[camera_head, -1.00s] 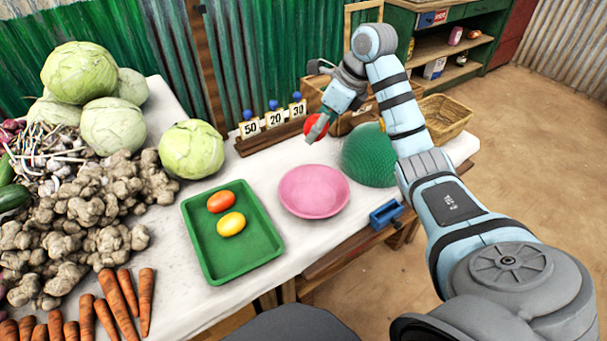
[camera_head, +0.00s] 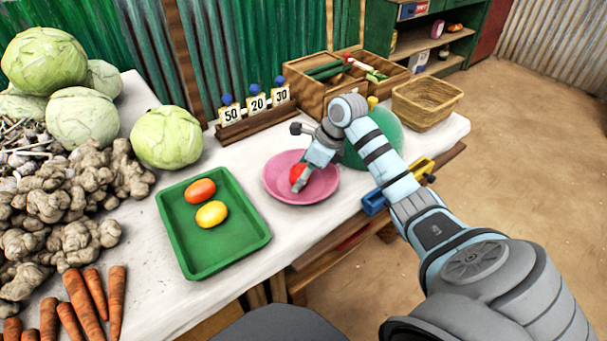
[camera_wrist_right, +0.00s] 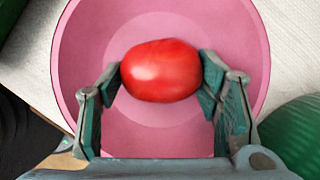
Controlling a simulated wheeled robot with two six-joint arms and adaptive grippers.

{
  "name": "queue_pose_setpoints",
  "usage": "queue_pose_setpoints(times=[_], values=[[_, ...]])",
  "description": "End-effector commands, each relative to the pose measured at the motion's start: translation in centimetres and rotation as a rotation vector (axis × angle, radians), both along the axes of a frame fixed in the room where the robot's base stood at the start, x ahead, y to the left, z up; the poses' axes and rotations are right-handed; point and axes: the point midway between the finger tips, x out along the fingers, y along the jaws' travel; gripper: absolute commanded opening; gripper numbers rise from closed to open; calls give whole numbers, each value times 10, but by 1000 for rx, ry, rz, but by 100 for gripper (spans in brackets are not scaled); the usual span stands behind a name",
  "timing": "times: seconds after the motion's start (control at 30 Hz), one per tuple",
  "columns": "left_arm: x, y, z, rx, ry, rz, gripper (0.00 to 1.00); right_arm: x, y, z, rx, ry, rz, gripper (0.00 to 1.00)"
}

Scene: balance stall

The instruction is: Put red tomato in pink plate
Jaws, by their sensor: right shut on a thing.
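The red tomato (camera_head: 298,172) is between the fingers of my right gripper (camera_head: 301,180), over the middle of the pink plate (camera_head: 324,193). In the right wrist view the tomato (camera_wrist_right: 160,70) is held from both sides by the right gripper's fingers (camera_wrist_right: 160,82), with the plate (camera_wrist_right: 160,139) behind it. I cannot tell whether the tomato touches the plate's bottom. My left gripper is not in view.
A green tray (camera_head: 221,250) with an orange tomato (camera_head: 199,191) and a yellow one (camera_head: 211,214) lies left of the plate. A green dome (camera_head: 384,135) stands right behind it. Price signs (camera_head: 257,103), a wooden crate (camera_head: 310,91) and a basket (camera_head: 428,103) stand at the back.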

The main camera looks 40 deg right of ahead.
Motion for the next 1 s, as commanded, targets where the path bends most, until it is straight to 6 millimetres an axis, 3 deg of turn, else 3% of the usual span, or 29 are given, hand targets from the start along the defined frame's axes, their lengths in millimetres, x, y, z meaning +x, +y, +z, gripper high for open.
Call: queue_pose_setpoints(times=[0.17, 0.2, 0.3, 0.67, 0.77, 1.0], values=[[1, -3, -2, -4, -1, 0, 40, 0, 0, -3, 0, 0, 0, 29], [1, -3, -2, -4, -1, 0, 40, 0, 0, -2, 0, 0, 0, 63], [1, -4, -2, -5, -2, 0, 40, 0, 0, -2, 0, 0, 0, 78], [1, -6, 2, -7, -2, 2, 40, 0, 0, 4, 0, -1, 0, 78], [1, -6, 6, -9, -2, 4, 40, -5, -5, 18, -3, -3, -2, 78], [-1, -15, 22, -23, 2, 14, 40, -27, -20, 80, -5, -3, -2, 78]])
